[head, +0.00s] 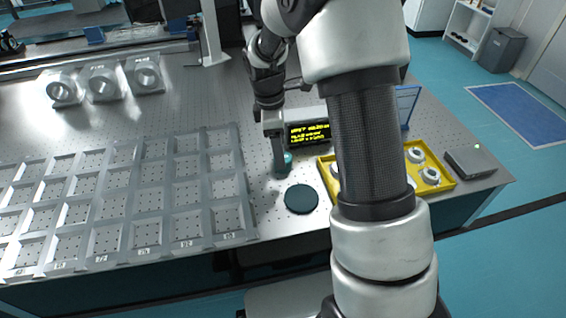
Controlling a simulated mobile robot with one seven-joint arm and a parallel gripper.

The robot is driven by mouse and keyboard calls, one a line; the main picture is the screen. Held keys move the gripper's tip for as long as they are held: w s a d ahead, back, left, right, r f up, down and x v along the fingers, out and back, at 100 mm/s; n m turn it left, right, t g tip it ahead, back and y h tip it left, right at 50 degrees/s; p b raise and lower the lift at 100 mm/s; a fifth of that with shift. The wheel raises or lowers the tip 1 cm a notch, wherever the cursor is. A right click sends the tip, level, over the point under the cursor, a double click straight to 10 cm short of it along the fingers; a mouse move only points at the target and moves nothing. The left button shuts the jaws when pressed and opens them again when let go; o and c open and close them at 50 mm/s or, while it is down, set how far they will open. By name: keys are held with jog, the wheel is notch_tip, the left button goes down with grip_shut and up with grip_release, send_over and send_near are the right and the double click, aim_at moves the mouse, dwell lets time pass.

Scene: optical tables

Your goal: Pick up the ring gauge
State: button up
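My gripper (281,160) points down at the table, left of my forearm. Its fingertips are at a small teal object (284,171) on the table. I cannot tell whether they touch it or how far apart they are. Several silvery rings, which may be ring gauges, sit in a yellow tray (448,185) on the right; one ring (431,175) shows near its right side and another (416,155) at its back. My forearm hides the middle of the tray. I cannot tell for sure which thing is the ring gauge.
A dark green disc (301,199) lies in front of my gripper. A display with yellow text (308,132) stands behind. A grey compartment rack (190,243) fills the left. Several metal blocks with round openings (103,83) stand at back left. A dark box (470,163) is at right.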

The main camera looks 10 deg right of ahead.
jog(key=f, duration=0.2)
jog(key=d+f+b, duration=0.1)
jog(key=f, duration=0.1)
jog(key=shift+w+f, duration=0.1)
jog(key=shift+f, duration=0.3)
jog(key=shift+c, duration=0.2)
jog(key=shift+r, duration=0.1)
jog(key=c, duration=1.2)
